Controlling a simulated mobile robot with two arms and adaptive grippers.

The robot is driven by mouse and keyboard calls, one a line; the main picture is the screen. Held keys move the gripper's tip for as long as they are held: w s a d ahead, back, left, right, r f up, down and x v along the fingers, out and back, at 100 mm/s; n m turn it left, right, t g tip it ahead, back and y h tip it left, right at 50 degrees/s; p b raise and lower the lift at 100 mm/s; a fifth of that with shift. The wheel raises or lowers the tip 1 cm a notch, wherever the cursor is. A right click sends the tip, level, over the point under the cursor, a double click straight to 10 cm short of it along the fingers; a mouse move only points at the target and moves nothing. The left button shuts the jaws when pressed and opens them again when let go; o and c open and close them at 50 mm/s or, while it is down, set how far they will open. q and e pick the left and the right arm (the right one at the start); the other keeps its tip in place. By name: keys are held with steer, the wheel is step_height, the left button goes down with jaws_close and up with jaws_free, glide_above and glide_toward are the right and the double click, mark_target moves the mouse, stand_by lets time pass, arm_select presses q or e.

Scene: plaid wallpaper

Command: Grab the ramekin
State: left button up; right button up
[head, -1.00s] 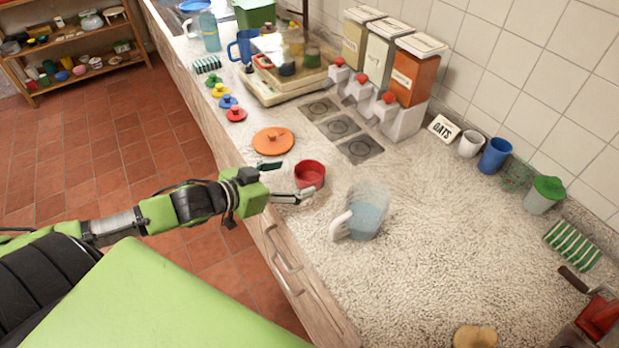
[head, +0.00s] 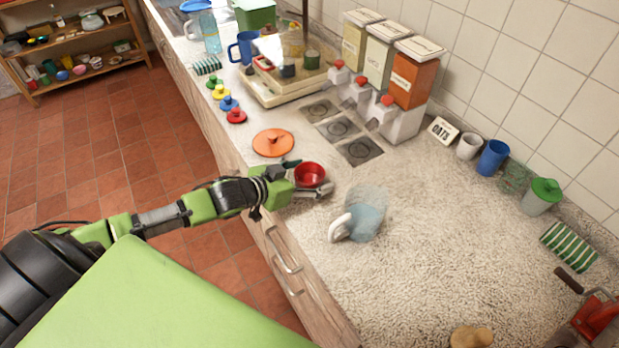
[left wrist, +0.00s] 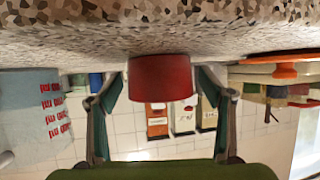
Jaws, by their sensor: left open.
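The ramekin (head: 311,174) is a small red round dish on the speckled counter, near its front edge. In the left wrist view the red ramekin (left wrist: 161,78) sits in the middle, between the two fingers. My left gripper (head: 308,180) reaches in from the left with one finger on the far side of the ramekin and one on the near side. It is open around the ramekin, and the wrist view (left wrist: 160,92) shows gaps between the fingers and its wall. My right gripper is not in view.
A clear jug with bluish contents (head: 368,216) stands just right of the ramekin. An orange lid (head: 273,142) lies behind it, with small coloured lids (head: 236,116) beyond. Dispensers (head: 402,95) stand along the wall. The counter's right middle is clear.

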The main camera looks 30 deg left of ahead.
arm_select(q)
steer(key=c, duration=1.3)
steer(key=shift+o, duration=0.2)
steer(key=shift+r, duration=0.1)
steer(key=shift+r+b, duration=0.35)
steer(key=shift+r, duration=0.25)
steer(key=shift+r+b, duration=0.3)
steer(key=shift+r, duration=0.4)
steer(key=s+a+r+p, duration=0.5)
steer(key=s+a+r, duration=0.3)
steer(key=s+r, duration=0.2)
steer(key=shift+s+a, duration=0.4)
steer(key=shift+s, duration=0.1)
